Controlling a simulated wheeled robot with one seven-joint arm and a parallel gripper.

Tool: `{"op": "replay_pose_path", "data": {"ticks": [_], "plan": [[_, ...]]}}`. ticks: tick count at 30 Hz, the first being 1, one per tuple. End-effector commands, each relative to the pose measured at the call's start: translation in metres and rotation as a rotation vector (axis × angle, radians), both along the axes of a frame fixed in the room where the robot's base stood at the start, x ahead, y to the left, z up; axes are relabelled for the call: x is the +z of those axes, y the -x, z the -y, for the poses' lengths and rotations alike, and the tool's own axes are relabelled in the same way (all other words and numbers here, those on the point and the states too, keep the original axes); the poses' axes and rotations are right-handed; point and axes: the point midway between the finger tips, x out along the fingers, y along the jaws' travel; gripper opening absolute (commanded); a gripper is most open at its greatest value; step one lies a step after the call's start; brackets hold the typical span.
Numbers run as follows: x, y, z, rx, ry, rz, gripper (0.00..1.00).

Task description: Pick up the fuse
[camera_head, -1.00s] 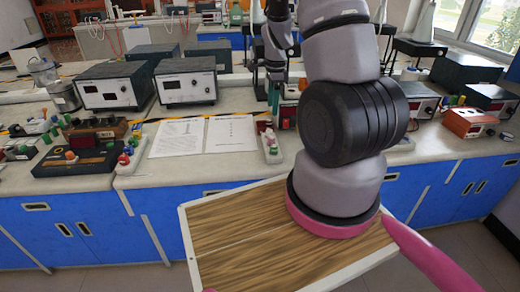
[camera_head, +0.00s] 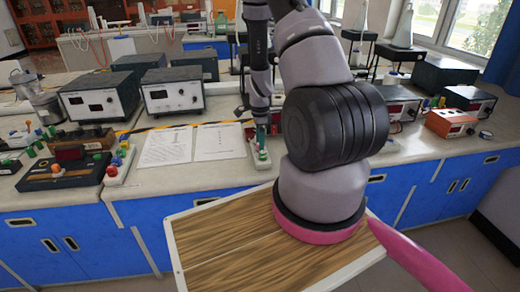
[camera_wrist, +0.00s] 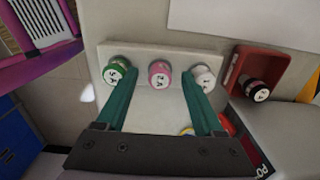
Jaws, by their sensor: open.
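A pale block (camera_wrist: 156,118) with green (camera_wrist: 116,71), pink (camera_wrist: 159,74) and white (camera_wrist: 203,77) round terminals lies below my gripper (camera_wrist: 158,80) in the wrist view. The teal fingers are open, with the pink terminal showing between them and their tips beside the green and white ones. I cannot tell whether they touch. In the head view my gripper (camera_head: 261,137) is over the same block (camera_head: 259,164) on the bench. I cannot surely tell which part is the fuse; part of the block is hidden behind the fingers and gripper body.
A red holder (camera_wrist: 259,67) with a black-and-white terminal sits right of the block. Paper sheets (camera_head: 190,146) lie left of my gripper, with a black terminal box (camera_head: 65,170) farther left. Power supplies (camera_head: 172,90) stand behind. An orange meter (camera_head: 450,123) stands at right.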

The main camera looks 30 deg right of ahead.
Motion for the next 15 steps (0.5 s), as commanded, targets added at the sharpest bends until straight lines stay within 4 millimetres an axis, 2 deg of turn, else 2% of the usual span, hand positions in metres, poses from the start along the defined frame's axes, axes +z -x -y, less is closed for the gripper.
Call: {"op": "replay_pose_path", "data": {"ticks": [8, 9, 14, 15], "plan": [[-0.0062, -0.0003, -0.0001, 0.000, -0.001, 0.001, 0.69], [-0.0061, -0.0003, -0.0001, 0.001, -0.001, 0.001, 0.65], [-0.0060, -0.0002, -0.0001, 0.001, 0.000, 0.001, 0.04], [-0.0060, -0.0002, -0.0001, 0.001, 0.000, 0.001, 0.00]]}}
